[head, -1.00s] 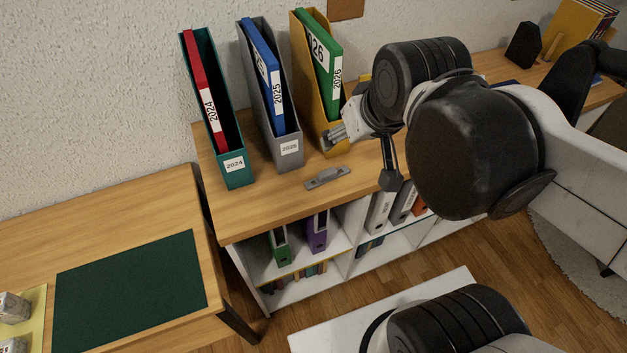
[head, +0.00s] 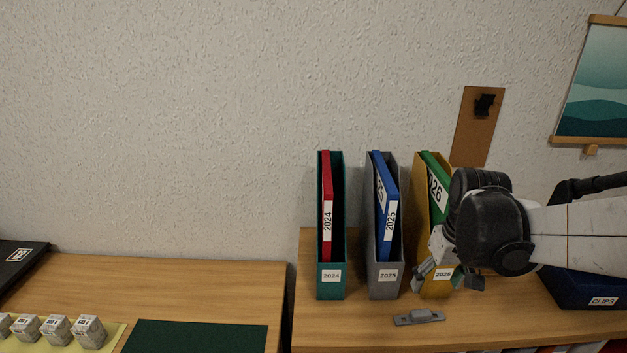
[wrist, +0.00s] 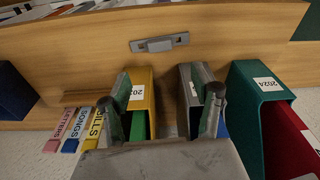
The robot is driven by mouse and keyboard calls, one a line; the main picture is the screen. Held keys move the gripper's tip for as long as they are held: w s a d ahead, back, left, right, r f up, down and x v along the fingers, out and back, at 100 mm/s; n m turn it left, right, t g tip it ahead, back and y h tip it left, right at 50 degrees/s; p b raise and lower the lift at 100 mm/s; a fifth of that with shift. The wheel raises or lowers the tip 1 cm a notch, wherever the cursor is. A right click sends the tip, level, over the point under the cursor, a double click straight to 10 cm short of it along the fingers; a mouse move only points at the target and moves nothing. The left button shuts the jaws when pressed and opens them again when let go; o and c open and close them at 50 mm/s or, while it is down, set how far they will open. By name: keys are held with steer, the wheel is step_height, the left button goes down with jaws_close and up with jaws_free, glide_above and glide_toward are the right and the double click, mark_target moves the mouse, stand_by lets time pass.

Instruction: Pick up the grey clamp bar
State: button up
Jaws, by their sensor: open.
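The grey clamp bar (head: 419,318) lies flat near the front edge of the wooden shelf top, in front of the grey and yellow magazine files. It has a raised block in its middle. In the wrist view the clamp bar (wrist: 160,43) is at the upper centre, beyond my fingertips. My gripper (head: 426,273) hovers above and behind the bar, in front of the yellow file. In the wrist view my gripper (wrist: 162,98) is open and empty, its two fingers apart and clear of the bar.
A teal file (head: 330,283), a grey file (head: 384,284) and a yellow file (head: 436,291) stand upright close behind the bar, holding binders. A blue clips box (head: 585,290) is at right. Shelf top left of the bar is clear. A desk with a green mat (head: 195,338) is at left.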

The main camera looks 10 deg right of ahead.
mark_target(421, 312)
steer(key=f, duration=0.4)
steer(key=w+f+b, duration=0.1)
steer(key=f, duration=0.3)
steer(key=w+f, duration=0.1)
steer(key=f, duration=0.3)
steer(key=shift+d+f+b, duration=0.1)
steer(key=shift+f+b, duration=0.25)
steer(key=shift+b, duration=0.05)
steer(key=shift+c, duration=0.2)
steer(key=c, duration=1)
steer(key=shift+r, duration=0.15)
